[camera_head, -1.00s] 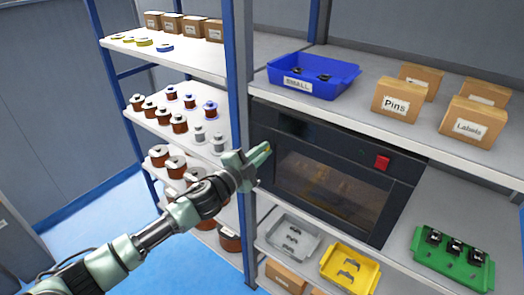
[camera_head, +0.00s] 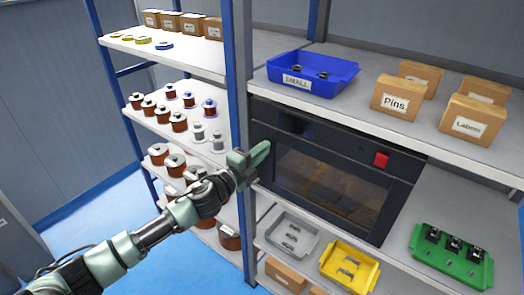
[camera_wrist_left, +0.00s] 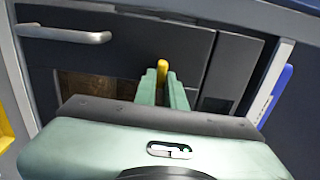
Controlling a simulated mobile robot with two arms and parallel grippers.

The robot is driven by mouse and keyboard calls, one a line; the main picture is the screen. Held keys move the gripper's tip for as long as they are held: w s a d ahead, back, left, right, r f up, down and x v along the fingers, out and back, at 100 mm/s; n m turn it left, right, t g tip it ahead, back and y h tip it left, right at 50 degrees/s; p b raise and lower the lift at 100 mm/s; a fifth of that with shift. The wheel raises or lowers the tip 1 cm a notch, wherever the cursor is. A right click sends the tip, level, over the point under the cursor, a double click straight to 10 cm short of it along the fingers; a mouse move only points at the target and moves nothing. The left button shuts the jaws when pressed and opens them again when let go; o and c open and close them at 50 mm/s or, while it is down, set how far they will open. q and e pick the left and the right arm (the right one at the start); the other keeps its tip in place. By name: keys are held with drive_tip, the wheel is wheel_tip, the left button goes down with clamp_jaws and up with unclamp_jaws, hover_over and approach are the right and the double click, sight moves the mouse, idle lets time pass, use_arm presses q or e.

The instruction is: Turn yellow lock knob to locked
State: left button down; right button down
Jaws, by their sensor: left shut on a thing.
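The yellow lock knob (camera_wrist_left: 162,72) shows in the left wrist view on the front of the dark coil winder (camera_wrist_left: 130,45). It stands between the fingertips of my left gripper (camera_wrist_left: 163,82), which is shut on it. The knob points nearly straight up in that view. In the head view my left gripper (camera_head: 258,158) is at the left edge of the winder (camera_head: 330,180) and hides the knob. My right gripper is not in view.
A red button (camera_head: 381,160) is at the winder's right. A metal handle (camera_wrist_left: 65,33) shows in the wrist view. A blue shelf post (camera_head: 240,100) stands beside my gripper. Below are a grey tray (camera_head: 270,238) and a yellow tray (camera_head: 325,268); a green tray (camera_head: 412,262) is at right.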

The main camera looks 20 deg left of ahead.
use_arm(q)
drive_tip(key=c, duration=1.5)
unclamp_jaws()
drive_tip(key=shift+d, duration=0.1)
drive_tip(key=b+v, duration=0.2)
drive_tip(key=v, duration=0.6)
